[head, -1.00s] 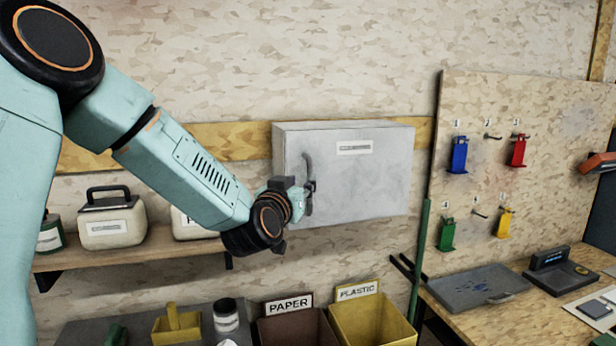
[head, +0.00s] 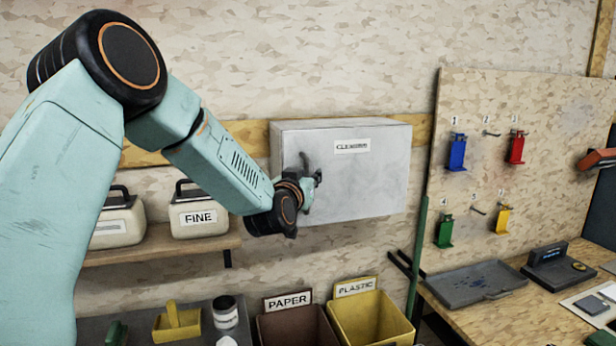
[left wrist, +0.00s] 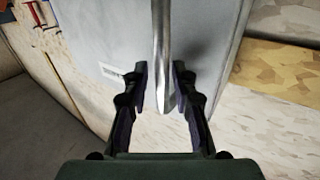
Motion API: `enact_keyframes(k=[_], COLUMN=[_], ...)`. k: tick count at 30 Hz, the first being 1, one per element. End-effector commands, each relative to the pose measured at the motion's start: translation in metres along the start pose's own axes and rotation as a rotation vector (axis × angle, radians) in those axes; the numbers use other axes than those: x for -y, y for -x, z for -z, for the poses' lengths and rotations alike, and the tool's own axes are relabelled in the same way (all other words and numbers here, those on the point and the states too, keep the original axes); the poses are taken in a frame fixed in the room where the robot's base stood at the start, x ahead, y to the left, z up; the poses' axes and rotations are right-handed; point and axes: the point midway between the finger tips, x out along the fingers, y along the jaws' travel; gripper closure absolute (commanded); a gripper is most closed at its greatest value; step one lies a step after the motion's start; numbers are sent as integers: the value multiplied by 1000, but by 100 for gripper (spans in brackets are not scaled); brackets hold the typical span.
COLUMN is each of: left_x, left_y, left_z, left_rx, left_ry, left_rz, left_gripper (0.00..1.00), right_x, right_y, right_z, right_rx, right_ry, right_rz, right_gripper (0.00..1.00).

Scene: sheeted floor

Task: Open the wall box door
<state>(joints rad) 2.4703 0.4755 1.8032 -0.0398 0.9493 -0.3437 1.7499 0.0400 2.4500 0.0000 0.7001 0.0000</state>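The wall box (head: 375,180) is a pale grey metal cabinet on the wall, with a white label on its front and its door shut. A curved upright bar handle (head: 304,160) is at the left side of the door. My left gripper (head: 313,180) is at the handle and hides its middle. In the left wrist view the two dark fingers (left wrist: 160,75) are apart, one on each side of the metal handle (left wrist: 162,45). A small gap shows between the left finger and the bar. My right gripper is not in view.
A shelf (head: 160,245) with carry boxes (head: 198,210) is left of the wall box. Yellow (head: 370,320) and brown (head: 295,325) bins stand below it. A pegboard (head: 540,130) with coloured holders stands at right, above a workbench (head: 470,320). A green post (head: 418,265) stands right of the box.

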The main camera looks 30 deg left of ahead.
Motion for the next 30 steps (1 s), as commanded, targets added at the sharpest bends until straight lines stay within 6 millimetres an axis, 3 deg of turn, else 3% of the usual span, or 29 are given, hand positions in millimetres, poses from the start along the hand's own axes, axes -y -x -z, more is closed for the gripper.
enact_keyframes(k=[8, 30], left_x=[0, 0], left_y=[0, 0], left_z=[0, 1], left_rx=[0, -3], left_ry=[0, 0], left_rz=[1, 0], left_gripper=[100, 100], right_x=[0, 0], right_y=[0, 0], right_z=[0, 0], right_rx=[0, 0], right_ry=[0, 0], right_rz=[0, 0], right_gripper=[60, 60])
